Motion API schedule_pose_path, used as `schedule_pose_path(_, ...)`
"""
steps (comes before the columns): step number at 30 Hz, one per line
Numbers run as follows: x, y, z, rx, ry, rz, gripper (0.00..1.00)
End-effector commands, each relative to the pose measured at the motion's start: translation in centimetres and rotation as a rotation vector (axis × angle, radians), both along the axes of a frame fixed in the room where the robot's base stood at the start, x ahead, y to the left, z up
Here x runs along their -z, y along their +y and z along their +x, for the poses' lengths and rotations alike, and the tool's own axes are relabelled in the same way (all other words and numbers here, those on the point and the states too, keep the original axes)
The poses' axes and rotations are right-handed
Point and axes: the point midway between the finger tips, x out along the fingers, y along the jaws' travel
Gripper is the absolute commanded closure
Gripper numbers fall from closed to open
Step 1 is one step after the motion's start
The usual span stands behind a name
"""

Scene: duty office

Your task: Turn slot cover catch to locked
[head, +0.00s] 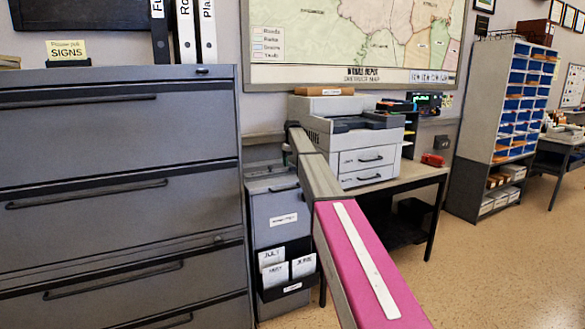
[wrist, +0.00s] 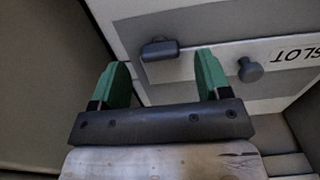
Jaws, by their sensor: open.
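In the wrist view, a dark rounded lever (wrist: 160,48) sits on a pale strip and looks like the slot cover catch. A round dark knob (wrist: 250,69) stands to its right, beside an upside-down label reading "SLOT" (wrist: 297,55). My gripper (wrist: 163,62) is open, with green fingers apart. The lever appears between and just beyond the fingertips; I see no contact. The knob lies outside the right finger. In the head view, my arm reaches the top of a grey cabinet (head: 280,222) and hides most of that spot.
A large grey drawer cabinet (head: 120,190) stands close on the left. A printer (head: 350,140) sits on a table (head: 415,178) to the right of my arm. A document holder (head: 287,268) is on the grey cabinet's front. Open floor (head: 490,270) lies to the right.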

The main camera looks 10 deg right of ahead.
Motion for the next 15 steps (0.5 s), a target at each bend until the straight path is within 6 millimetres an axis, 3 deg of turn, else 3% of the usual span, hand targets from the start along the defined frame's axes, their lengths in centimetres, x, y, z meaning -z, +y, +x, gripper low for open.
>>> schedule_pose_path(6, 2.4, 0.0, 0.0, 0.0, 0.001, 0.0, 0.3)
schedule_pose_path(14, 2.6, 0.0, 0.0, 0.0, 0.0, 0.0, 0.3)
schedule_pose_path(15, 2.6, 0.0, 0.0, 0.0, 0.0, 0.0, 0.36)
